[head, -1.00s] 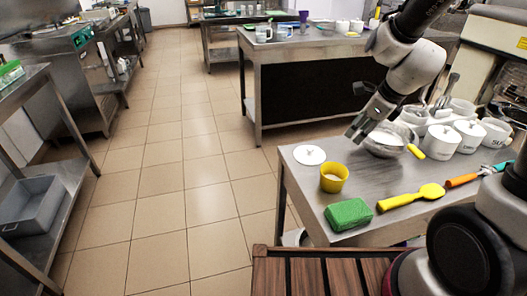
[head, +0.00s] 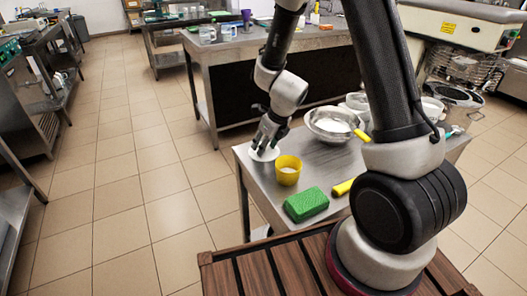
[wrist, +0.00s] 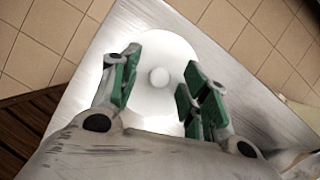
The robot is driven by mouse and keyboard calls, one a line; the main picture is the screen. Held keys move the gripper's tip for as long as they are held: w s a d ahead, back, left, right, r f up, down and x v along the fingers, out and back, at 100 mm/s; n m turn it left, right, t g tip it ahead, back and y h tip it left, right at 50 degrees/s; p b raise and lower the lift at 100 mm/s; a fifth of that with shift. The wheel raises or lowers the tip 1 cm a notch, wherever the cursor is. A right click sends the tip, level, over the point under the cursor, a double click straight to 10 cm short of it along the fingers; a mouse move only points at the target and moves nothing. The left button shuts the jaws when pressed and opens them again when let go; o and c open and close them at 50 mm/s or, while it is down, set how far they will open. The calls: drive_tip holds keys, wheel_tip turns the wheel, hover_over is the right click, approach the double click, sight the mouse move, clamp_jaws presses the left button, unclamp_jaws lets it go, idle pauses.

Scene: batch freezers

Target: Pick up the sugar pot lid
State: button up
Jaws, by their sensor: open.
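The sugar pot lid is a round white disc with a small knob, lying on the steel table near its left corner in the head view (head: 263,154). In the wrist view the lid (wrist: 158,50) lies between and beyond the green finger pads, with its knob midway between them. My gripper (wrist: 155,85) is open, one finger on each side of the lid's middle. In the head view my gripper (head: 266,143) points down over the lid and hides part of it. I cannot tell whether the fingers touch the lid.
A yellow cup (head: 288,171) stands just right of the lid. A green sponge (head: 306,204) and a yellow utensil (head: 343,187) lie nearer the front. A metal bowl (head: 332,124) stands behind. My arm hides much of the table's right side.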

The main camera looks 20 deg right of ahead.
drive_tip(key=c, duration=0.8)
